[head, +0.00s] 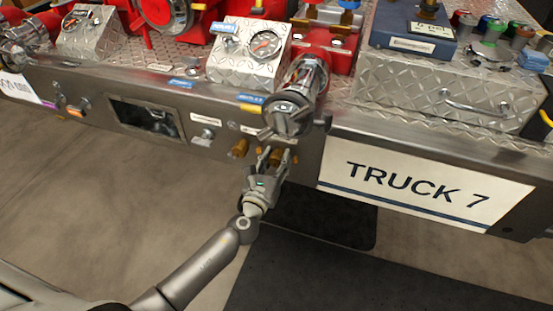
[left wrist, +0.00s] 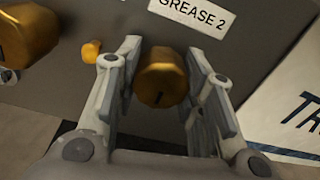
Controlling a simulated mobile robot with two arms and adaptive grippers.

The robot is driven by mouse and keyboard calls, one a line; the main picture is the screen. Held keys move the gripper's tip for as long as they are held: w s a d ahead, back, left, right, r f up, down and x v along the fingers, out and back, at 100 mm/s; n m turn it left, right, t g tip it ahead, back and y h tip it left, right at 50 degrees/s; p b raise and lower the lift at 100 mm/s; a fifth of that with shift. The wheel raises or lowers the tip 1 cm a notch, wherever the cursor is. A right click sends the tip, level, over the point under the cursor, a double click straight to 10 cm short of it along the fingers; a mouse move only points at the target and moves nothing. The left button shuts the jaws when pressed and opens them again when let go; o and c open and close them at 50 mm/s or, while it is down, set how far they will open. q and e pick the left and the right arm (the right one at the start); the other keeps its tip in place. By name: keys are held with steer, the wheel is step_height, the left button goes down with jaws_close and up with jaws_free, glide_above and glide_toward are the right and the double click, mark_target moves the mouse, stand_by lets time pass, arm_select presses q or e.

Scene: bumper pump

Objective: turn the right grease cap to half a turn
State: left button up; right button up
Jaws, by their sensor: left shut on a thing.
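The right grease cap (left wrist: 160,77) is a rounded brass cap with a small dark mark on its face, below the GREASE 2 label (left wrist: 193,14). It sits between the two fingers of my left gripper (left wrist: 163,95), which is shut on it. In the head view my left gripper (head: 270,163) reaches up to the truck's front panel, and the cap (head: 275,157) shows partly between its fingers. The left grease cap (left wrist: 28,35) is another brass cap at the upper left of the left wrist view. My right gripper is out of view.
A small orange-gold knob (left wrist: 91,52) sits between the caps. A large chrome fitting (head: 290,112) juts out just above my left gripper. The TRUCK 7 plate (head: 420,190) is to the right. The floor in front of the panel (head: 100,170) is clear on the left.

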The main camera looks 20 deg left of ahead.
arm_select(q)
steer(key=o, duration=1)
steer(key=s, duration=1.2)
steer(key=shift+a, duration=0.3)
